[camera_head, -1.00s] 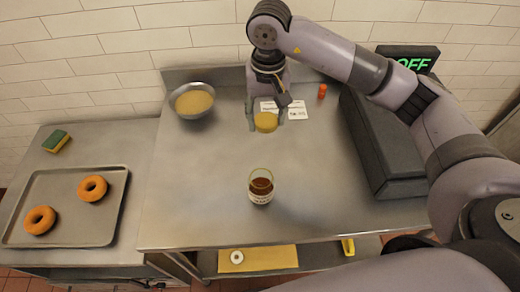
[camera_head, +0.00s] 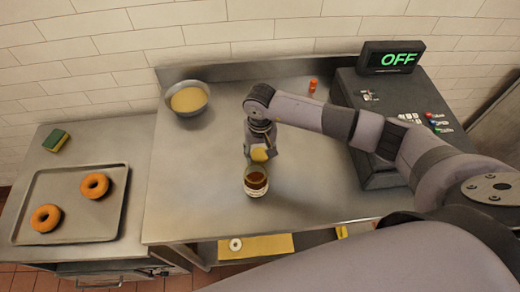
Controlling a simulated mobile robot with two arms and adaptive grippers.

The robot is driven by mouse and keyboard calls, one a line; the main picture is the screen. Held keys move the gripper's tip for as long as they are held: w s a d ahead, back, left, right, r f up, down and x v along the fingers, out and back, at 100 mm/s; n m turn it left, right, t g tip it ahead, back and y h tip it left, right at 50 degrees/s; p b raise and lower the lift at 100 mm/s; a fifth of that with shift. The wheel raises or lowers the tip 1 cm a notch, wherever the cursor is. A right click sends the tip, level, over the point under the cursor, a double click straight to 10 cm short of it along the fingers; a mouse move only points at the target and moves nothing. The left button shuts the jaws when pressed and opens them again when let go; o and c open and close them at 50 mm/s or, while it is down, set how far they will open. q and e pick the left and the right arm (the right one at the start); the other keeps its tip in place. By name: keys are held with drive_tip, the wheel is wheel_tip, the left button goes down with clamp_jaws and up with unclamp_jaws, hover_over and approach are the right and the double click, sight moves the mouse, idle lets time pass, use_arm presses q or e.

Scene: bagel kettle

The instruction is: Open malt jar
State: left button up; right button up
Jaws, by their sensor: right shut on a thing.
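The malt jar (camera_head: 256,184) is a clear glass with dark brown contents and a pale label. It stands upright on the steel table, towards the front middle. My right gripper (camera_head: 260,154) is shut on a round yellow lid (camera_head: 259,155). The lid appears just behind and above the jar's rim, apart from its old place over the back of the table. I cannot tell whether the lid touches the jar. My left gripper is not in view.
A metal bowl of yellow grain (camera_head: 188,99) stands at the back left. A dark machine with an OFF display (camera_head: 391,58) is at the right. An orange-capped bottle (camera_head: 313,86) stands at the back. A tray (camera_head: 120,205) with two bagels lies left. The table's left front is clear.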

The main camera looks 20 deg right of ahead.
sight(260, 155)
drive_tip(key=shift+f+b, duration=0.2)
drive_tip(key=shift+b, duration=0.1)
drive_tip(key=o, duration=1.3)
drive_tip(key=shift+r, duration=0.1)
drive_tip(key=shift+r+p, duration=0.25)
drive_tip(key=shift+p, duration=0.15)
wheel_tip(260, 155, up, 12)
drive_tip(key=b, duration=0.5)
drive_tip(key=shift+f, duration=0.2)
